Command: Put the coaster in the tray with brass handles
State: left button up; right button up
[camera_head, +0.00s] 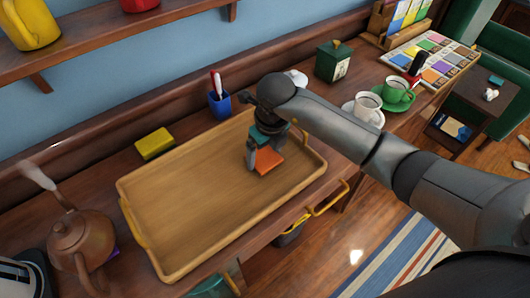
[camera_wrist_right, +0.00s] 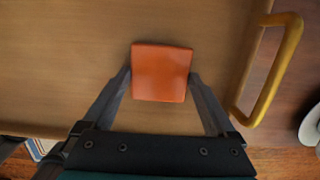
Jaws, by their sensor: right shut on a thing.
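The coaster is an orange square (camera_head: 269,161). It is between the fingers of my right gripper (camera_head: 262,162), which is shut on it. In the right wrist view the orange coaster (camera_wrist_right: 161,72) shows between the two fingertips (camera_wrist_right: 160,82). The wooden tray with brass handles (camera_head: 190,200) lies on the counter, and the coaster is over its right part. I cannot tell whether the coaster touches the tray floor. One brass handle (camera_wrist_right: 275,70) shows at the right in the wrist view. My left gripper is not in view.
A copper kettle (camera_head: 82,240) stands left of the tray. A white cup (camera_head: 366,104) and a green cup (camera_head: 396,92) stand at the right. The tray's left and middle are bare.

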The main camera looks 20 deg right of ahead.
aim_at(270, 163)
jog(key=shift+f, duration=0.15)
jog(key=o, duration=1.1)
jog(key=shift+r, duration=0.2)
jog(key=r, duration=0.4)
jog(key=s+r+p, duration=0.1)
jog(key=r, duration=0.3)
jog(key=r+p, duration=0.1)
jog(key=r, duration=0.3)
jog(key=shift+s+d, duration=0.3)
jog(key=shift+s, duration=0.05)
